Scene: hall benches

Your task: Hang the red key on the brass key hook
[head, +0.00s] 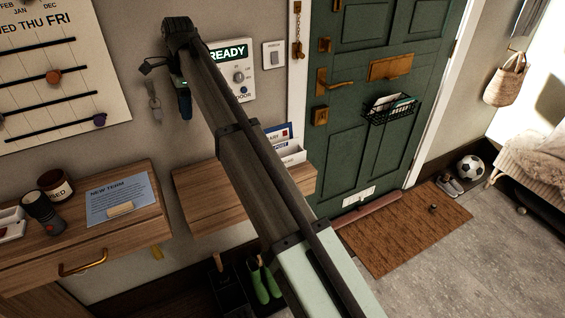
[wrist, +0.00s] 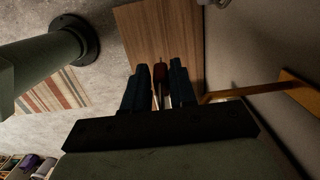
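The red key (wrist: 159,72) shows in the wrist view as a red piece between the dark blue fingertips of my gripper (wrist: 159,88). The gripper appears shut on it. A brass-coloured rod running to a plate on the wall, seemingly the brass key hook (wrist: 255,93), is at the right in the wrist view. Its near end is close beside the right finger; I cannot tell whether they touch. In the head view my gripper (head: 184,103) is near the wall at upper left. The red key and the hook cannot be made out there.
A green door (head: 350,140) stands further right.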

